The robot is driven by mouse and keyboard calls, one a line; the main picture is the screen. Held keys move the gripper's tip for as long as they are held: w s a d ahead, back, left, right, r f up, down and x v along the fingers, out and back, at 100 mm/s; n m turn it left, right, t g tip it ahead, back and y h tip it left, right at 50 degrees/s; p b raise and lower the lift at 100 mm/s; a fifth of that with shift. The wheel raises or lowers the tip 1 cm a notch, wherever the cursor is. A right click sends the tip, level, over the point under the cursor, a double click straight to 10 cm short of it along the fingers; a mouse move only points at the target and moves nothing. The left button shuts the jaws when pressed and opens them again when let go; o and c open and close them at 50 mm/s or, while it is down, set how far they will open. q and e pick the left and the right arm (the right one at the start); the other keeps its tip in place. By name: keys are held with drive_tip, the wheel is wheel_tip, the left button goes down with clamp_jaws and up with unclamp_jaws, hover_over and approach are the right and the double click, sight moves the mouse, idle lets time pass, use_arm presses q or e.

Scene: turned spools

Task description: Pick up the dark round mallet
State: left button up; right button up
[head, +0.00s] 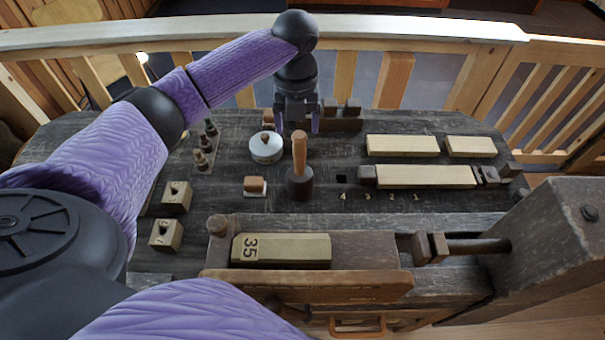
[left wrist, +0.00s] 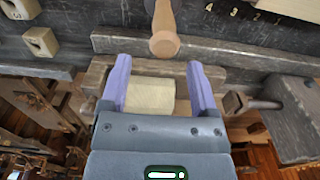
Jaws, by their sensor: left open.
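The dark round mallet (head: 299,185) stands upright on the bench, dark head down, with its pale wooden handle pointing up. In the left wrist view the end of its handle (left wrist: 165,43) shows at the top, just past the fingertips. My left gripper (head: 297,124) points down above the bench, by the top of the handle in the head view. In the left wrist view the left gripper (left wrist: 155,66) is open, its purple fingers apart, with nothing held between them. My right gripper does not show.
A white round tin (head: 266,147) and a small brown block (head: 255,186) stand left of the mallet. Pale bars (head: 425,176) lie to the right. A block marked 35 (head: 300,249) sits in front by the vise. Dark blocks (head: 341,123) stand behind.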

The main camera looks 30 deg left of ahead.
sight(299, 134)
use_arm(q)
drive_tip(key=f, duration=0.2)
drive_tip(key=f+b, duration=0.1)
drive_tip(key=f, duration=0.3)
drive_tip(key=shift+w, duration=0.3)
drive_tip(key=shift+c, duration=0.3)
clamp_jaws()
